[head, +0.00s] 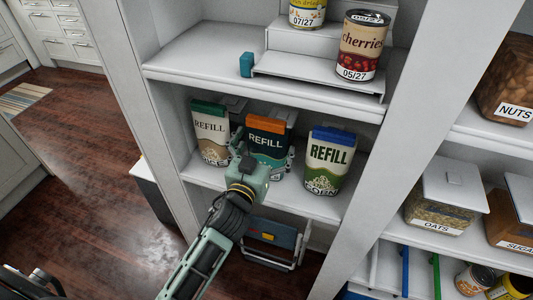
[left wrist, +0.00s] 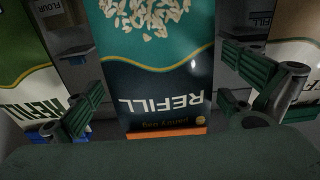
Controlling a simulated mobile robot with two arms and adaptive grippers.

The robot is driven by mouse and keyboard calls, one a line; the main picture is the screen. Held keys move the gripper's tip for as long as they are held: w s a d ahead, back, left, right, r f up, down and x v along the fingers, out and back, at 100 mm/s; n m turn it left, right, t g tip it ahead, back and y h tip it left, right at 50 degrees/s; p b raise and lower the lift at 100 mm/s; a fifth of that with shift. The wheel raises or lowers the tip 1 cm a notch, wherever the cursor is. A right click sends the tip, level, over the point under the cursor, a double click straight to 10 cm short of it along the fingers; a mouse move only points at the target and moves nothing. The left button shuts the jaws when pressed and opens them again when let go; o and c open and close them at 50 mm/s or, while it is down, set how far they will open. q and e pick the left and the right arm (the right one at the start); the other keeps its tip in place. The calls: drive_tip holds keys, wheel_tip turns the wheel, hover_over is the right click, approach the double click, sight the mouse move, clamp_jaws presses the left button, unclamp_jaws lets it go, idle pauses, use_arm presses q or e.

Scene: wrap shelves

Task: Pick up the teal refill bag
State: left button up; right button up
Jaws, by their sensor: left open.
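The teal refill bag (head: 265,147), dark teal with an orange clip on top, stands upright on the lower shelf between two other refill bags. In the left wrist view the teal bag (left wrist: 158,75) appears upside down, with its orange clip at the bottom. My left gripper (head: 262,162) is open at the front of this bag. In the left wrist view its fingers (left wrist: 160,108) are spread to either side of the bag. Whether they touch it cannot be told. The bag's lower part is partly hidden by the gripper in the head view. My right gripper is out of view.
A beige refill bag with a green clip (head: 210,130) stands close on the left, and a white-green one with a blue clip (head: 328,158) on the right. The shelf above (head: 200,62) holds cans, including cherries (head: 362,45). A step stool (head: 272,238) sits below.

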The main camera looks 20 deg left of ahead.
use_arm(q)
drive_tip(key=shift+w, duration=0.3)
drive_tip(key=shift+c, duration=0.5)
drive_tip(key=c, duration=1.8)
drive_tip(key=shift+c, duration=0.2)
